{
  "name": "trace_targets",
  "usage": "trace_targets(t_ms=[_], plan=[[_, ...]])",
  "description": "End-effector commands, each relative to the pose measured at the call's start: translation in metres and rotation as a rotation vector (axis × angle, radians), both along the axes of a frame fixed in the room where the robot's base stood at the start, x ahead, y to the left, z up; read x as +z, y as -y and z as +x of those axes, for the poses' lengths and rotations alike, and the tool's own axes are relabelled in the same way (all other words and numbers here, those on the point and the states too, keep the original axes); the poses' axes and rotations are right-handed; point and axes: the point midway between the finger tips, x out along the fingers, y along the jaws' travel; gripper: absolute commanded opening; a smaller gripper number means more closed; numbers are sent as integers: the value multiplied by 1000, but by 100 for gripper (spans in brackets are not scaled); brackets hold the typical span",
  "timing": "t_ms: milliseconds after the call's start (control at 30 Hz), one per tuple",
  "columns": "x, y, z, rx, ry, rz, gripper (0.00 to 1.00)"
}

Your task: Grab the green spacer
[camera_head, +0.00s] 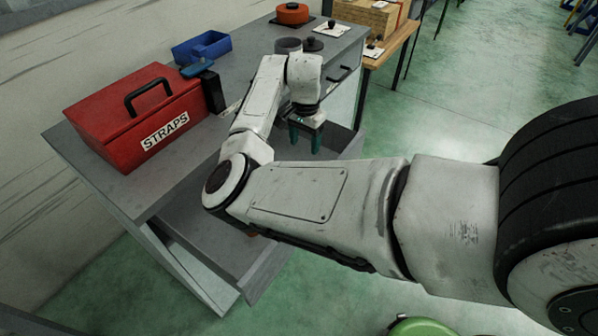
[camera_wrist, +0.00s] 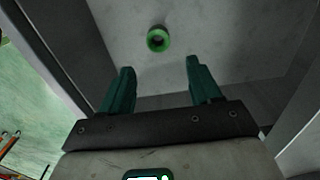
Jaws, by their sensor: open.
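The green spacer (camera_wrist: 158,39) is a small ring with a dark hole, lying on a bare grey surface (camera_wrist: 222,30) in the wrist view. It sits ahead of my gripper (camera_wrist: 160,75), roughly centred between the two teal fingers and beyond their tips. My gripper is open, with nothing between the fingers. In the head view my gripper (camera_head: 306,140) points down over the open drawer (camera_head: 345,140) of the grey workbench. The spacer cannot be made out in the head view.
A red box marked STRAPS (camera_head: 135,115) stands on the workbench (camera_head: 75,150) at the left, with a blue bin (camera_head: 202,48) behind it. Grey walls (camera_wrist: 60,55) flank the surface around my gripper. A wooden table (camera_head: 395,45) with a box stands at the back.

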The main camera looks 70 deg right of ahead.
Motion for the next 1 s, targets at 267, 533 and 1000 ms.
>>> trace_targets(t_ms=[267, 533, 1000], plan=[[-36, -1, 0, 0, 0, 1, 63], [-62, -4, -1, 1, 0, 3, 63], [-91, -4, -1, 0, 0, 0, 63]])
